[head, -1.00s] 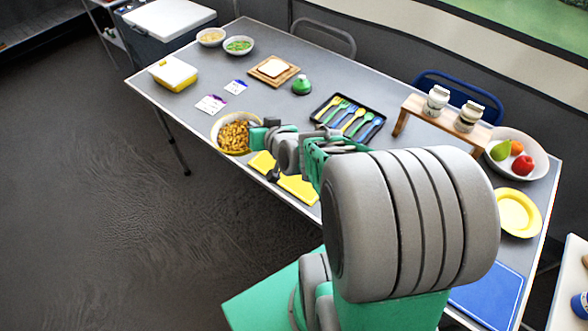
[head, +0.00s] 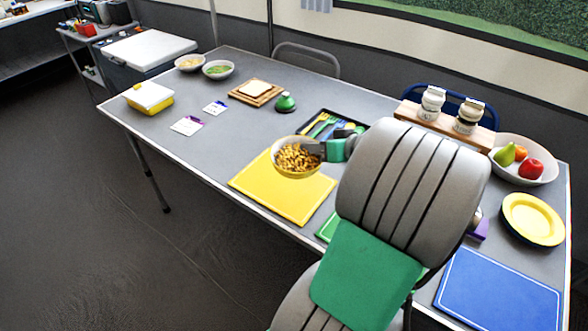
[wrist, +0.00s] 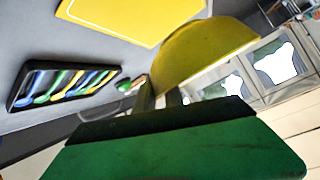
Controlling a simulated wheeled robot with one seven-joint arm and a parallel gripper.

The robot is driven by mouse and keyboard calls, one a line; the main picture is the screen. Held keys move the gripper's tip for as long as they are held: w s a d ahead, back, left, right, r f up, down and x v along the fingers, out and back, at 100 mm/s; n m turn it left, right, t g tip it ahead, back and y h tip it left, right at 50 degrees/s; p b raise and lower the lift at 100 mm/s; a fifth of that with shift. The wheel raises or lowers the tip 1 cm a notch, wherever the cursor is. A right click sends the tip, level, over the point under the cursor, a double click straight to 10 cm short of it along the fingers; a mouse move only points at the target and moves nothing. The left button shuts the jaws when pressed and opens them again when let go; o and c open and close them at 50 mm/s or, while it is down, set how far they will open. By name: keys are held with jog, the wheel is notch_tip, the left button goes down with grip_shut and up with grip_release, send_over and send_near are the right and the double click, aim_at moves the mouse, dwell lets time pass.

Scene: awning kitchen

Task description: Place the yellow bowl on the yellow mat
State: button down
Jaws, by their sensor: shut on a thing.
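The yellow bowl (head: 297,173), filled with brown cereal-like pieces, is held in the air by my gripper (head: 322,151). In the head view it appears over the far right part of the yellow mat (head: 268,196), which lies flat near the front edge of the table. My gripper is shut on the bowl's right side. In the wrist view the bowl's yellow outside (wrist: 205,52) shows beyond my gripper (wrist: 160,98), and part of the yellow mat (wrist: 135,14) shows at the top, apart from the bowl. The exact height of the bowl is hard to tell.
A black cutlery tray (head: 306,124) lies just behind the bowl. A green bell-shaped thing (head: 285,103) and a wooden board (head: 260,98) with bread are farther back. A blue mat (head: 497,290) lies at the right.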

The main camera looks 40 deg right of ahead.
aim_at(298, 154)
jog(key=w+f, duration=0.2)
jog(key=w+a+f+b, duration=0.1)
jog(key=w+f, duration=0.2)
jog(key=shift+f, duration=0.3)
jog(key=shift+w+a+f+b, duration=0.1)
jog(key=shift+w+f+b, duration=0.1)
jog(key=shift+f, duration=0.75)
jog(key=shift+w+f+b, duration=0.1)
jog(key=shift+w+f, duration=0.1)
jog(key=shift+f, duration=0.75)
jog(key=c, duration=1.4)
grip_release()
jog(key=shift+r, duration=0.1)
jog(key=p+v, duration=0.1)
jog(key=v, duration=1.1)
